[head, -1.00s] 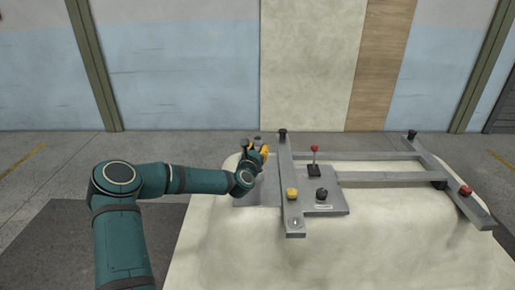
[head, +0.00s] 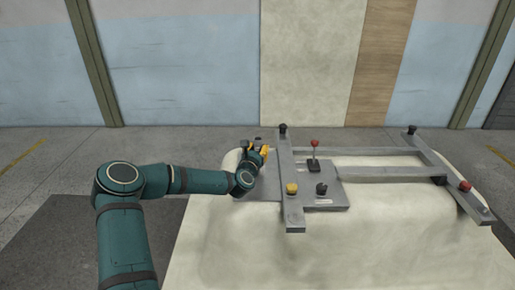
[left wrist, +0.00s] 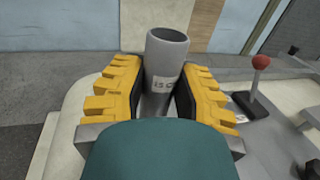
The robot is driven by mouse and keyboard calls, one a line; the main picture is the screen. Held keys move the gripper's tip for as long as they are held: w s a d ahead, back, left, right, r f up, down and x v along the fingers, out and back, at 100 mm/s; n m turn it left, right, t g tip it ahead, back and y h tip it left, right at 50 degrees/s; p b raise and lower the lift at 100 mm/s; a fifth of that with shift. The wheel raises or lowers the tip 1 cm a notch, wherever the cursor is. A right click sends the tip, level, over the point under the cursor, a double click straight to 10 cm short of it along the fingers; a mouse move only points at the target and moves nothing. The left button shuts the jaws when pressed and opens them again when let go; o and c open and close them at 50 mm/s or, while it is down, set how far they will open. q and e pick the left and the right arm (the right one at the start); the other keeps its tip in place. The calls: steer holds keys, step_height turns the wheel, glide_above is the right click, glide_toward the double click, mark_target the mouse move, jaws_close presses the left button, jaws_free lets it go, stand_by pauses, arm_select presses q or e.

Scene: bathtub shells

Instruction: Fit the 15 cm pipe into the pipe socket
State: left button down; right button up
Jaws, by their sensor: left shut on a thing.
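A grey, hollow pipe (left wrist: 160,65) stands roughly upright between the yellow fingers of my left gripper (left wrist: 162,88) in the left wrist view. Its label is partly hidden but begins with "15". My left gripper is shut on it. In the head view my left gripper (head: 260,153) is at the left edge of the grey metal frame (head: 290,213), above the tub shell's far left part. The pipe is small and hard to make out there. I cannot make out the pipe socket in either view, nor whether the pipe's lower end touches anything. My right gripper is not in view.
The frame lies across the cream tub shell (head: 350,240). It carries a red-knobbed lever (head: 314,145), a yellow knob (head: 292,189), a black knob (head: 321,189) and a red button (head: 465,186). The lever (left wrist: 261,62) stands to the right of the gripper in the left wrist view.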

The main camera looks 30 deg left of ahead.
arm_select(q)
steer(key=shift+f, duration=0.15)
steer(key=c, duration=0.7)
jaws_free()
steer(key=shift+s, duration=0.15)
steer(key=v, duration=1.1)
steer(key=shift+s+d, duration=0.1)
steer(key=shift+s, duration=0.3)
